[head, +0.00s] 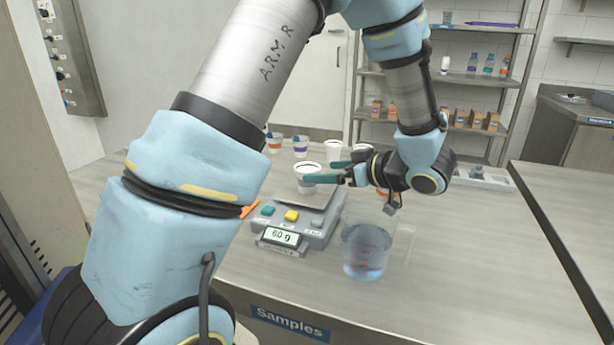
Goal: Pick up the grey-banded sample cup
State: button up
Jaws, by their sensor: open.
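A white sample cup (308,168) with a dark line near its rim stands upright on the scale's pan (325,196). My near finger crosses in front of it, so I cannot tell its band colour. My gripper (318,171) comes in from the right, with its teal fingers level and apart. The near fingertip overlaps the cup in the picture; the far fingertip ends at the cup's right edge. I cannot tell whether either finger touches it. Other white cups stand behind: an orange-banded one (274,143), a purple-banded one (300,146) and one (333,150) with an unclear band.
The scale (290,217) reads 60 g. A clear beaker (365,250) of bluish liquid stands right in front of it, below my wrist. A grey rack-like item (482,179) lies farther right. The bench's right part is bare. A shelf (450,88) with bottles and boxes stands behind.

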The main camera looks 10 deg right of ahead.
aim_at(314, 170)
jog(key=shift+r+p+x, duration=0.15)
jog(key=shift+p+x, duration=0.3)
jog(key=shift+x, duration=1.15)
jog(key=shift+r+p+x, duration=0.15)
jog(key=shift+p+x, duration=0.25)
jog(key=shift+x, duration=1.15)
jog(key=shift+a, duration=0.15)
